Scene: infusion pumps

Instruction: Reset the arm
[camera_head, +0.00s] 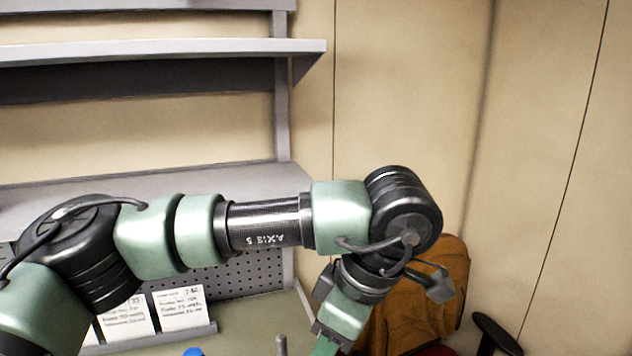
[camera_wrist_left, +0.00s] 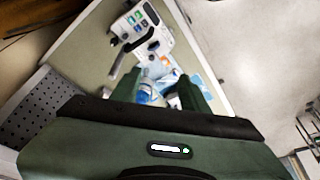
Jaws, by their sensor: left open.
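My left arm (camera_head: 265,222) reaches in from the left across the head view, bends at a black joint and points down. Its gripper runs off the bottom edge there, so the fingertips are hidden in that view. In the left wrist view the two green fingers of my left gripper (camera_wrist_left: 160,92) are apart, above a table. A bottle with blue on it (camera_wrist_left: 145,95) shows between the fingers, partly hidden; I see no contact with it. My right gripper is in neither view.
A white pump-like device (camera_wrist_left: 143,27) stands on the table (camera_wrist_left: 85,50), with blue and white packs (camera_wrist_left: 190,72) near it. Grey shelves (camera_head: 160,48) and a pegboard (camera_head: 240,275) stand behind the arm. Written cards (camera_head: 180,307) and a brown-orange bag or seat (camera_head: 425,300) are near.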

